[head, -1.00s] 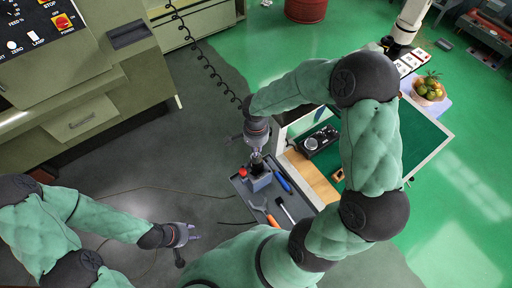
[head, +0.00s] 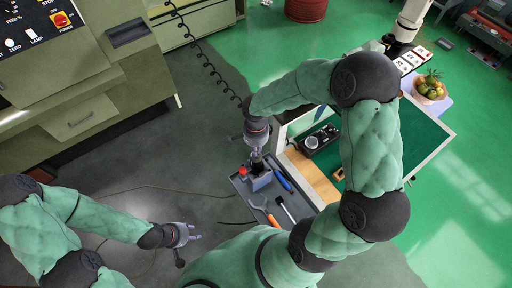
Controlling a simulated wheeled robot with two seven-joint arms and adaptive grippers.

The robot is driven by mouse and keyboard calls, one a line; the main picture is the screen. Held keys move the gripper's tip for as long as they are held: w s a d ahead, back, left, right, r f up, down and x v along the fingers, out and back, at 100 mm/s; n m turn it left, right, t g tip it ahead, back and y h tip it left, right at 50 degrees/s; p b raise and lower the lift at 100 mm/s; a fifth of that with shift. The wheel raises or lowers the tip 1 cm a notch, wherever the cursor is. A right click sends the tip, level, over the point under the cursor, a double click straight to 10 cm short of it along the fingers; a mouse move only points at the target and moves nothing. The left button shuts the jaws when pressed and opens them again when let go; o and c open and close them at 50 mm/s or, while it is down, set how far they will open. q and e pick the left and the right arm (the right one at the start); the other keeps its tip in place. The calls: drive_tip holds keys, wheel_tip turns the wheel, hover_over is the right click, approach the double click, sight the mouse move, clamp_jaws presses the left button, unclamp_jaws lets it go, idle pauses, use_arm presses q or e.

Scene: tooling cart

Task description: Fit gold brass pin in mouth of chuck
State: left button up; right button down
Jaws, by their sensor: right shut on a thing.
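My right gripper (head: 257,156) is at the end of the arm that reaches over from the right. It points down, shut, directly above a grey block-like holder (head: 262,181), which I take to be the chuck, on the dark tray. The gold brass pin cannot be made out; the fingers hide what they grip. I cannot tell whether the pin touches the chuck's mouth. My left gripper (head: 190,234) is open and empty over the grey floor at lower left, well away from the tray.
A machine cabinet (head: 70,75) stands at left.

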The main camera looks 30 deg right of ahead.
drive_tip(key=shift+f, duration=0.25)
idle(0.6)
drive_tip(key=c, duration=1.2)
unclamp_jaws()
wheel_tip(320, 180, up, 12)
